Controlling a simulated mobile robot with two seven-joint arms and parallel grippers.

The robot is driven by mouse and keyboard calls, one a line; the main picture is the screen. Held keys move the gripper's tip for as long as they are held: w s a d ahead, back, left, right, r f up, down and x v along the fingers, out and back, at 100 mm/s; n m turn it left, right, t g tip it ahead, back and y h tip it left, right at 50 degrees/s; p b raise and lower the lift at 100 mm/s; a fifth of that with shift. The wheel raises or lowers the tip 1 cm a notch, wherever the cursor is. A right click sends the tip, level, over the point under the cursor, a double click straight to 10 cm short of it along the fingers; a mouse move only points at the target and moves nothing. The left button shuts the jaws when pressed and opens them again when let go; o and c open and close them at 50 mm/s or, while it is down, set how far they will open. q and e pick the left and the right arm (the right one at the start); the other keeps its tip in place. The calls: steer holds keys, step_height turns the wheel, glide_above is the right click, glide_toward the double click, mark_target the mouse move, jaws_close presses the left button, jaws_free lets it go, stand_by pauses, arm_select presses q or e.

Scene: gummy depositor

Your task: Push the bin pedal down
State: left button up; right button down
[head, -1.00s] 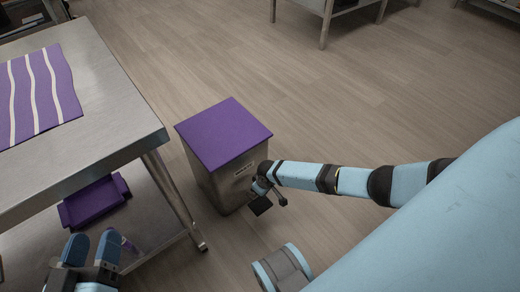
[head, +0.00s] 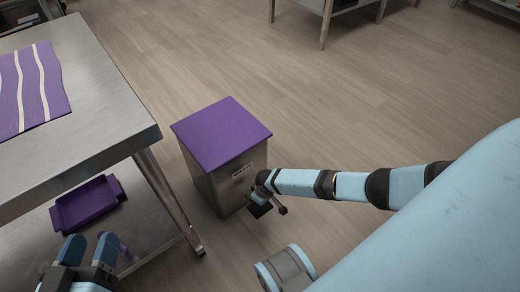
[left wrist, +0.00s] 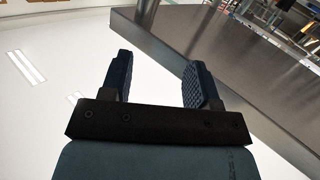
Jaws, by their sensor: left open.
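The bin (head: 232,185) is a grey metal box with a shut purple lid (head: 221,132) and a small label on its front. It stands upright on the floor right of the table. My right gripper (head: 270,207) is low, close to the bin's front. A dark flat square there may be the pedal or a finger; I cannot tell, nor whether they touch. My left gripper (head: 86,250) is open and empty at the lower left, away from the bin. The left wrist view shows its two fingers apart with nothing between them (left wrist: 158,78).
A steel table (head: 95,110) with a purple, white-striped mat (head: 52,95) stands at the left. A purple tray (head: 86,203) lies on its lower shelf. The table leg stands near the bin's left side. The floor behind and right of the bin is clear.

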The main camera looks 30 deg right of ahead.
step_height(320, 180, down, 3)
steer(key=shift+w+b, duration=0.15)
steer(key=shift+b, duration=0.85)
steer(key=shift+a+f+b, duration=0.1)
steer(key=shift+f+b, duration=0.35)
steer(key=shift+b, duration=0.1)
arm_select(q)
steer(key=m, duration=0.1)
steer(key=w+a+m+t, duration=0.1)
steer(key=w, duration=0.1)
steer(key=shift+a+r+m+t+h, duration=0.15)
steer(key=shift+r+m+t+h, duration=0.15)
steer(key=shift+m, duration=0.1)
